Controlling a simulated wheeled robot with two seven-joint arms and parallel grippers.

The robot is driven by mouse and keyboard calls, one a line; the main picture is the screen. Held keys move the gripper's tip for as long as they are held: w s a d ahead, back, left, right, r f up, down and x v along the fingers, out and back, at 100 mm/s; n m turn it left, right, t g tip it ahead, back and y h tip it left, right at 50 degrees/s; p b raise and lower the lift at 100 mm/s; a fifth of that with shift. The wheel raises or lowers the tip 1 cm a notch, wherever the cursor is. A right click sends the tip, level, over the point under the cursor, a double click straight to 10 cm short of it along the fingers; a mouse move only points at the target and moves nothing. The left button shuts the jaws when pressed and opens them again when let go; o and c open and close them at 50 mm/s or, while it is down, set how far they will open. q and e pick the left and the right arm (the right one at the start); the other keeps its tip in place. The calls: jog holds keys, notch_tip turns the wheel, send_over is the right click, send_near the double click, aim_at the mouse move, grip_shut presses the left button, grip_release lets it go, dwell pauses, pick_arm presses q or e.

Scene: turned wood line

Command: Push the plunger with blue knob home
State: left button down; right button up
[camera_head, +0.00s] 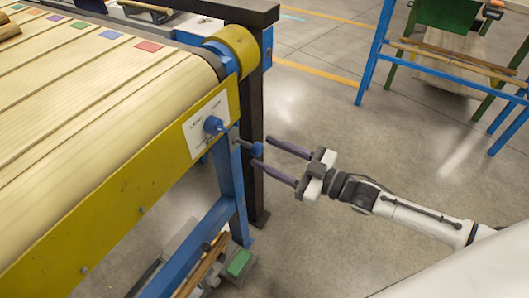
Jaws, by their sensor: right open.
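My left gripper is not in view.
The conveyor (95,95) with pale wood slats and coloured squares fills the left. A blue leg (229,185) and a dark post (251,110) stand close behind the knob. A blue rack (375,55) stands at the back right. The floor between is clear.

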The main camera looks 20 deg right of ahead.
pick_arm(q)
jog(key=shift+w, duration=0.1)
pick_arm(e)
jog(key=shift+x, duration=0.9)
